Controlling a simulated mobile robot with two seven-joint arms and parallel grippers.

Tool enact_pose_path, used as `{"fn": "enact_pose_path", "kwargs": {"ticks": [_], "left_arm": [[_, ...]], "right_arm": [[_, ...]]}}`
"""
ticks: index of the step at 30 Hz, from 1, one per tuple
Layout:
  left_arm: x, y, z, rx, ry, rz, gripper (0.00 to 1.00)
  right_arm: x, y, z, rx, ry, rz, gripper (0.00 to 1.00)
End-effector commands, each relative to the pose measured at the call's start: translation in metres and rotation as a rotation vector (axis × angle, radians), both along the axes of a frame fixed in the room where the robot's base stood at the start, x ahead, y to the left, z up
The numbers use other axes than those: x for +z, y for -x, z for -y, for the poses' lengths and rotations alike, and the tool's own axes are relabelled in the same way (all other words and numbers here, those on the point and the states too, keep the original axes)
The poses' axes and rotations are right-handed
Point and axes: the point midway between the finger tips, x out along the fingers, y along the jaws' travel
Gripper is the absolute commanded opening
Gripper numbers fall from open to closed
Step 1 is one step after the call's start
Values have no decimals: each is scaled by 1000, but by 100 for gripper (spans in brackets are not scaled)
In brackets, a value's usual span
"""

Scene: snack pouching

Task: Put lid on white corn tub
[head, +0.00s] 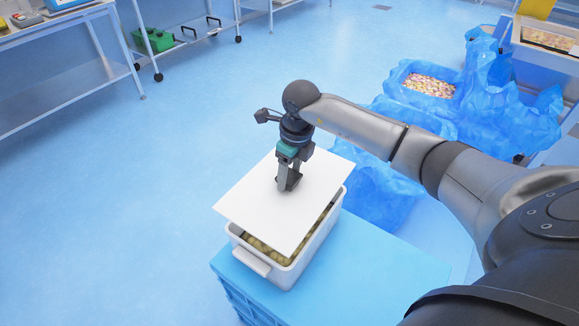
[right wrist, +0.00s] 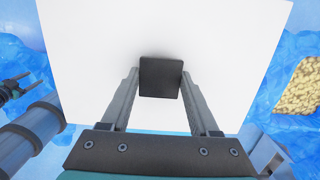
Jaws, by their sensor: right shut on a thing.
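The white lid (head: 300,205) is a flat sheet with a dark block-shaped handle (right wrist: 161,77) at its middle. My right gripper (head: 288,186) is shut on that handle; in the right wrist view its two fingers (right wrist: 160,90) stand on either side of the handle. The white corn tub (head: 290,272) sits below, with pale yellowish pieces (head: 262,250) showing inside. The lid is above the tub, turned and offset from its rim, with a gap at the front and right. Whether any edge touches the rim cannot be told.
The tub stands on a blue crate or stand (head: 385,270), with bare top to its right. Blue plastic bags (head: 385,190) and a bag of snack pieces (head: 430,86) lie behind. A metal table (head: 50,50) and a wheeled cart (head: 190,35) stand far left; the floor between is clear.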

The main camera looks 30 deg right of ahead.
Motion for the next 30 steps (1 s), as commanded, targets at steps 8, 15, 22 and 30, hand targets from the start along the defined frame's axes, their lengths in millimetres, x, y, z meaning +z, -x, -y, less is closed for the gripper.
{"fn": "enact_pose_path", "kwargs": {"ticks": [8,15,22,30], "left_arm": [[-8,0,0,0,0,0,67],[-23,0,0,0,0,0,67],[-38,0,0,0,0,0,67],[-55,0,1,0,1,0,67]], "right_arm": [[-10,0,0,-9,-1,0,0],[-28,0,0,-7,-2,-1,0],[-46,0,0,-6,-1,0,0],[-67,0,0,-6,0,-1,0]]}}
